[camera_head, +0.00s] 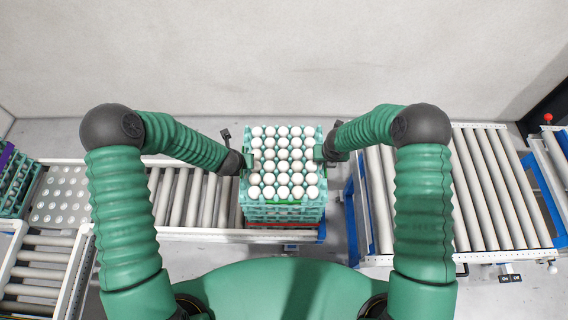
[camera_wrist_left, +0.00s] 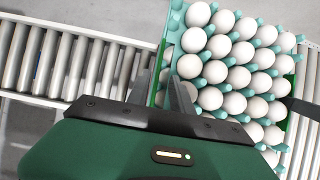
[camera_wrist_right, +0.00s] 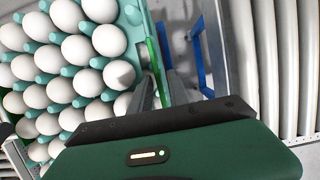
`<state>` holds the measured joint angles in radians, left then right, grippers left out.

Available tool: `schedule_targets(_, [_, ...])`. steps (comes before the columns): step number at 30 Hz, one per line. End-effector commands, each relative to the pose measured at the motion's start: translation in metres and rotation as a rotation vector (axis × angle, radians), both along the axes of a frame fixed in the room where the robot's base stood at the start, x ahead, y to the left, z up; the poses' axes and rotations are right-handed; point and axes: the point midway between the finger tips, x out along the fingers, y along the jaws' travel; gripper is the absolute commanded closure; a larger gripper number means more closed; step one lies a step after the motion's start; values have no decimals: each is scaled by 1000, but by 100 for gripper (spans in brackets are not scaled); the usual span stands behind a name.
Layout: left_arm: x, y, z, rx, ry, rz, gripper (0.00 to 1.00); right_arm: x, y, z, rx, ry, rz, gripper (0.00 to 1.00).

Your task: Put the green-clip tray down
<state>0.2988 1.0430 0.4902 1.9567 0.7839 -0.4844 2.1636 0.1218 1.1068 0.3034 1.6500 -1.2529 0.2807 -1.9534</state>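The green-clip tray (camera_head: 246,190) is a teal egg tray full of white eggs, with green clips on its rim. It is at the centre of the head view, directly over a stack of teal trays (camera_head: 285,215); I cannot tell whether it touches them. My left gripper (camera_head: 246,161) is at its left side, with the fingers on both sides of the tray wall in the left wrist view (camera_wrist_left: 170,92). My right gripper (camera_head: 322,153) is at its right side, its fingers around the wall by a green clip (camera_wrist_right: 155,65). Both look shut on the tray.
The stack stands at the right end of a roller conveyor (camera_head: 190,195), with a red strip low at its front. Another roller conveyor (camera_head: 490,190) lies to the right, across a gap with blue frame parts. More trays (camera_head: 18,185) stand at the far left.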

Motion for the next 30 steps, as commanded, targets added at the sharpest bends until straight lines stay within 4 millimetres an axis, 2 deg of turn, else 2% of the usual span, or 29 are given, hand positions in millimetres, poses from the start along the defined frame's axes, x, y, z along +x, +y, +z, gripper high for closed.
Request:
schedule_targets(1, [-5,1,14,1,-4,0,74,0,2,1,4,-2,2,74])
schedule_targets(3, [-15,3,30,3,-4,2,74,0,2,1,4,-1,2,74])
schedule_targets(7, [-28,4,54,4,-4,3,74,0,2,0,3,-1,2,74])
schedule_targets(10, [-35,4,64,3,-2,4,74,0,2,0,3,0,2,74])
schedule_targets(14, [-38,5,69,3,-1,4,74,-1,1,6,3,0,1,74])
schedule_targets(17, [-38,5,69,3,0,5,74,-5,0,24,2,-3,1,74])
schedule_targets(24, [-38,5,68,3,-1,5,74,-24,-1,83,2,-4,-1,74])
schedule_targets(27, [-38,5,68,3,0,5,74,-29,-2,101,2,-3,-1,74])
schedule_targets(30, [-37,5,68,3,0,5,74,-32,-2,110,2,0,-1,74])
